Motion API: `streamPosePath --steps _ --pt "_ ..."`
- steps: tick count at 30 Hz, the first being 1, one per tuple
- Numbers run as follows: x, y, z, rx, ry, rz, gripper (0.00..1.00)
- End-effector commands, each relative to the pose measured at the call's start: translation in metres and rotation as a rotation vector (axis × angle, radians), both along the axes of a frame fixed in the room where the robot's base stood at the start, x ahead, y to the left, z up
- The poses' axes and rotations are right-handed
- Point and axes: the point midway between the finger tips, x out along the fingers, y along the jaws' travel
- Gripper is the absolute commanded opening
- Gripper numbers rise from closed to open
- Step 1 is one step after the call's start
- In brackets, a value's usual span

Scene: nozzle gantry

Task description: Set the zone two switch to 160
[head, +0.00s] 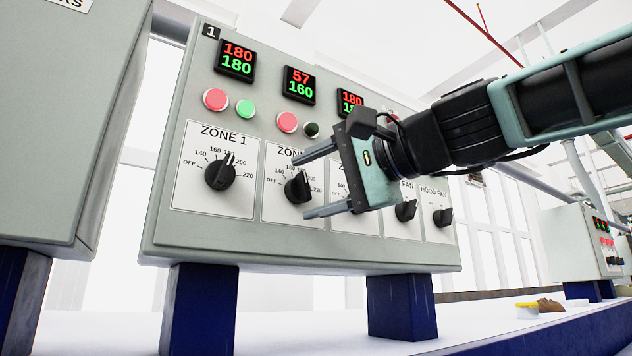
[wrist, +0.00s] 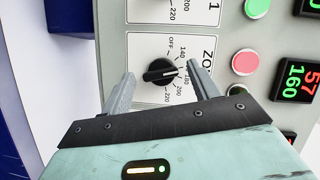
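The zone two switch (head: 298,187) is a black rotary knob on the grey control panel, under a partly covered ZONE label. It also shows in the wrist view (wrist: 160,72), its pointer at about the 160 position between the 140 and 180 marks. The zone two display (head: 300,85) reads 57 in red over 160 in green. My gripper (head: 303,187) is open, one finger above the knob and one below it. In the wrist view the fingertips (wrist: 160,70) straddle the knob with visible gaps on both sides. The gripper body hides most of the zone three plate.
The zone one knob (head: 220,173) is at left, with its display (head: 237,59) at 180 over 180. Two fan knobs (head: 405,210) (head: 443,217) are at right. Round buttons (head: 287,122) sit above the knobs. A grey cabinet (head: 65,130) stands close on the left.

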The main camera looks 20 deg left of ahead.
Motion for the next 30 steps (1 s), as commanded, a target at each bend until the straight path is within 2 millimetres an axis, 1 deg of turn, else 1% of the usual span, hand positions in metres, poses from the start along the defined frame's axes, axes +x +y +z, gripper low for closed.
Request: streamPosePath --steps 8,11,13,17,24,30 --pt "-0.001 -0.001 0.001 0.001 -0.001 0.0 0.61" --pt "-0.002 -0.006 0.001 0.002 -0.002 0.0 0.61" --pt "-0.005 -0.014 0.001 0.002 -0.003 -0.002 0.61" --pt "-0.012 -0.038 0.002 0.003 -0.005 -0.004 0.61" --pt "-0.031 -0.092 0.008 0.003 -0.004 -0.004 0.61" --pt "-0.045 -0.132 0.012 0.001 -0.002 -0.003 0.61"
